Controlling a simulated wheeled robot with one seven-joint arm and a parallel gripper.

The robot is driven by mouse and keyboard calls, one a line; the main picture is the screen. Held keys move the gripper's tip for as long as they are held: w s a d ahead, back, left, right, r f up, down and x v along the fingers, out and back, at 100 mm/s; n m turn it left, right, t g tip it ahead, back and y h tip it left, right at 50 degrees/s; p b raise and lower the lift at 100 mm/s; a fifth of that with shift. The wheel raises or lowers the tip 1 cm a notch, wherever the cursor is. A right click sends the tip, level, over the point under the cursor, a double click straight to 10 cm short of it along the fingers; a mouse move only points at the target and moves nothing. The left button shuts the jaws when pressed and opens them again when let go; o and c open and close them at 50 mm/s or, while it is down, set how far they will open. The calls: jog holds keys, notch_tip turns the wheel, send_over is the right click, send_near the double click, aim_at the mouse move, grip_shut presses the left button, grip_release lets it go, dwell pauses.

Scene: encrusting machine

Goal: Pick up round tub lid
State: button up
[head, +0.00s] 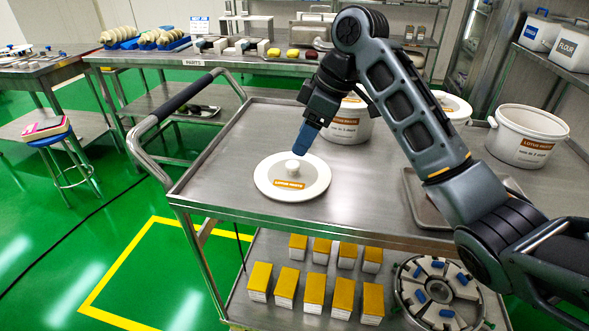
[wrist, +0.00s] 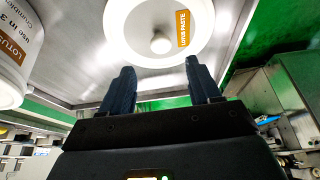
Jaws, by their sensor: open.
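The round tub lid (head: 314,181) is white, with a knob (head: 292,167) at its centre and an orange "LOTUS PASTE" label. It lies flat on the top shelf of the steel cart (head: 224,166). My gripper (head: 304,140) is above the lid, just behind and over the knob in the head view. In the wrist view the lid (wrist: 135,45) and its knob (wrist: 161,43) show beyond the fingertips. There my gripper (wrist: 160,75) has its two fingers apart, with nothing between them. The knob lies roughly in line with the gap and is not touched.
White tubs stand behind and right of the lid, one at the right (head: 526,136) and one behind my arm (head: 350,124). A grey tray (head: 424,205) lies on the cart at right. The cart's handle rail (head: 150,122) is at left.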

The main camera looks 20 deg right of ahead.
aim_at(293, 164)
jog(key=x, duration=0.6)
jog(key=shift+s+f, duration=0.2)
jog(key=shift+f, duration=0.2)
jog(key=shift+c, duration=0.2)
jog(key=c, duration=1.1)
